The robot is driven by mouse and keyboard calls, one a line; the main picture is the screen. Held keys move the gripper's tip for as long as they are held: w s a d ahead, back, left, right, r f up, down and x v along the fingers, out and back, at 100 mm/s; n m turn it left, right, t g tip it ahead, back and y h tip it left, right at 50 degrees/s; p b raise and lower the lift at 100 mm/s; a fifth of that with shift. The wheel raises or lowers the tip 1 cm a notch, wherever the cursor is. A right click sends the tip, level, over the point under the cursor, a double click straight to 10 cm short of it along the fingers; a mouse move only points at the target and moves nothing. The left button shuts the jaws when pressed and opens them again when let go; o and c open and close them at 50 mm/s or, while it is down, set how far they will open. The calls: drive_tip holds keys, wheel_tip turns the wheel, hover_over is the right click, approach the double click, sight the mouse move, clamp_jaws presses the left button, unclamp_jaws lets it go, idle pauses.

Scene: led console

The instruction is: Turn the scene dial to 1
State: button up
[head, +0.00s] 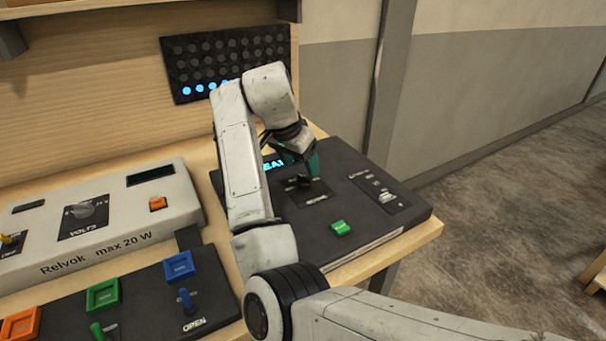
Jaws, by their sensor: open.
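The black console (365,225) sits at the right end of the wooden bench. Its scene dial seems to be the dark knob (311,195) on a black plate, partly covered by my gripper; its setting cannot be read. My gripper (305,181) points down right at this knob, its fingers dark and small in the picture. It is open, and I cannot tell whether the fingers touch the knob. A small display (274,164) with cyan letters is partly hidden by my arm.
The console also has a green button (341,228) and a slider (387,197). An LED panel (225,50) behind shows several blue lights in its bottom row. A grey Relvok supply (110,225) and a black switch box (150,300) stand to the left.

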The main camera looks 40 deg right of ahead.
sight(304, 177)
drive_tip(key=shift+x, duration=2.45)
drive_tip(key=shift+c, duration=0.5)
drive_tip(key=c, duration=0.9)
drive_tip(key=shift+c, duration=0.2)
